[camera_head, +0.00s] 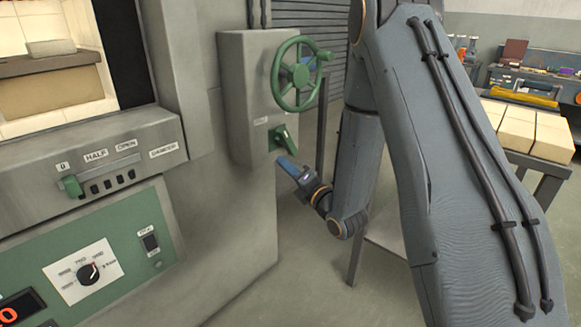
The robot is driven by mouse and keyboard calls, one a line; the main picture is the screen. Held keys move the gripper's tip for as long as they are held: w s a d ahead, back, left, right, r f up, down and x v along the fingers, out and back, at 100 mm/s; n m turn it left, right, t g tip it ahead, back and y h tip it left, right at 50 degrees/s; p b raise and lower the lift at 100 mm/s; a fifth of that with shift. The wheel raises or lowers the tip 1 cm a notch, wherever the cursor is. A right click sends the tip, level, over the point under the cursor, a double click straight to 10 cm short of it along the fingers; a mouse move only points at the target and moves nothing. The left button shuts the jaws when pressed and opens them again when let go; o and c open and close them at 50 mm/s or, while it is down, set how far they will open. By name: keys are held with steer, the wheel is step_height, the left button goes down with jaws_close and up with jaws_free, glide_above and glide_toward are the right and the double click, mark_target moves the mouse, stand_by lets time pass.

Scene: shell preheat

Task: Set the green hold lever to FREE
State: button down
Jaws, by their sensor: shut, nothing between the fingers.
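The green hold lever (280,139) sits on the grey box on the furnace's side, below a green handwheel (297,74). A small pale label (261,121) is beside it, too small to read. My gripper (284,164) is shut and empty, its blue tip just below the lever. I cannot tell whether the tip touches the lever. The lever's exact setting cannot be read from here.
A panel at left has a green damper slider (72,186) marked 0, HALF and OPEN, and a black dial (88,274). A table with pale bricks (528,128) stands at right. My arm covers much of the middle right.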

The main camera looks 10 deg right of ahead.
mark_target(284, 140)
steer(key=w+r, duration=0.2)
steer(key=w, duration=0.5)
steer(key=shift+w+d+r+p, duration=0.15)
steer(key=shift+d+r+p, duration=0.1)
steer(key=shift+r+p, duration=0.15)
steer(key=shift+a, duration=0.1)
